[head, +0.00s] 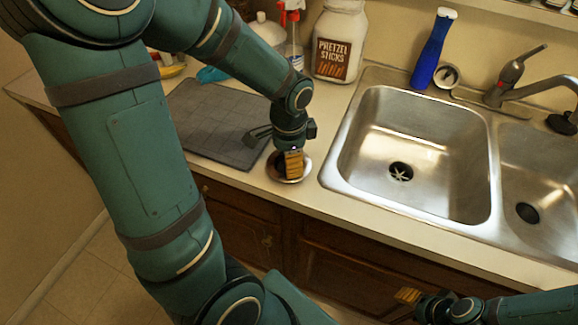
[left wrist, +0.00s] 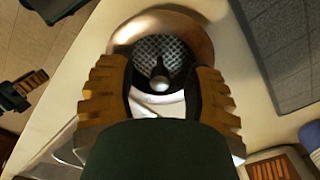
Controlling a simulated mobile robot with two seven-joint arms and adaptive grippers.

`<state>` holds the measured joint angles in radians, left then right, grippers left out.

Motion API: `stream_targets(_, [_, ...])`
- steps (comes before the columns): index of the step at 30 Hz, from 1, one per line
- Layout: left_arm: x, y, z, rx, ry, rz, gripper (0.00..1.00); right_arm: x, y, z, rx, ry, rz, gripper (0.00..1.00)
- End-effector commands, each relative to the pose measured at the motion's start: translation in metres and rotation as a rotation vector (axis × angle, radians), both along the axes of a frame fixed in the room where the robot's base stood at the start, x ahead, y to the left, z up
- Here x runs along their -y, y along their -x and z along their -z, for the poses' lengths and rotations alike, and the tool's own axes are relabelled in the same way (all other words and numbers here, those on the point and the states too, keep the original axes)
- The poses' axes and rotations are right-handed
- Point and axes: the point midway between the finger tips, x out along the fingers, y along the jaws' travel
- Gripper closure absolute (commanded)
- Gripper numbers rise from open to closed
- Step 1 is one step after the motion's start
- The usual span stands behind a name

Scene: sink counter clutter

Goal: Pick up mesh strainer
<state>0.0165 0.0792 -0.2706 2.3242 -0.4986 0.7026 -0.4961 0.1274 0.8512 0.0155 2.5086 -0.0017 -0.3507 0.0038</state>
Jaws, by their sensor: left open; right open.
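The mesh strainer (head: 274,171) is a small round metal piece on the counter, left of the sink and near the front edge. In the left wrist view it shows a wide shiny rim, a dark mesh (left wrist: 150,47) and a dark stem with a round pale end in the middle. My left gripper (head: 292,164) points down over it and hides part of it. Its open yellow fingers (left wrist: 161,82) stand either side of the stem in that view; I cannot tell whether they touch the strainer. My right gripper (head: 408,296) is open and empty, low in front of the cabinets.
A dark grey mat (head: 215,125) lies left of the strainer. The double steel sink (head: 395,135) with its faucet (head: 510,80) is to the right. A pretzel sticks jar (head: 338,45), a spray bottle (head: 292,35) and a blue bottle (head: 433,50) stand behind.

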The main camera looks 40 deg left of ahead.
Motion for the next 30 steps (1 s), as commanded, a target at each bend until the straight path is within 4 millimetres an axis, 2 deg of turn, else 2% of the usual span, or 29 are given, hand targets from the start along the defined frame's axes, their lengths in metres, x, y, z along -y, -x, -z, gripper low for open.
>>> stream_targets(5, [0.000,0.000,0.000,0.000,0.000,0.000,0.49,0.000,0.000,-0.001,0.001,0.000,0.000,0.53])
stream_targets(6, [0.000,0.000,0.000,0.000,0.000,0.000,0.53,0.000,0.000,-0.001,0.000,0.000,0.000,0.53])
stream_targets(10, [0.000,0.000,-0.001,0.000,0.000,0.000,0.99,0.000,0.000,-0.001,0.001,0.000,0.000,0.53])
stream_targets(24, [0.000,0.000,-0.002,0.001,0.001,0.000,1.00,0.000,0.000,-0.001,0.000,0.000,0.000,0.53])
stream_targets(26, [0.000,-0.001,-0.007,0.002,0.000,0.000,1.00,0.000,0.000,-0.003,0.000,0.000,0.000,0.53])
stream_targets(30, [0.000,-0.001,-0.029,0.006,0.000,0.000,1.00,0.000,0.001,-0.011,-0.003,0.000,0.000,0.53])
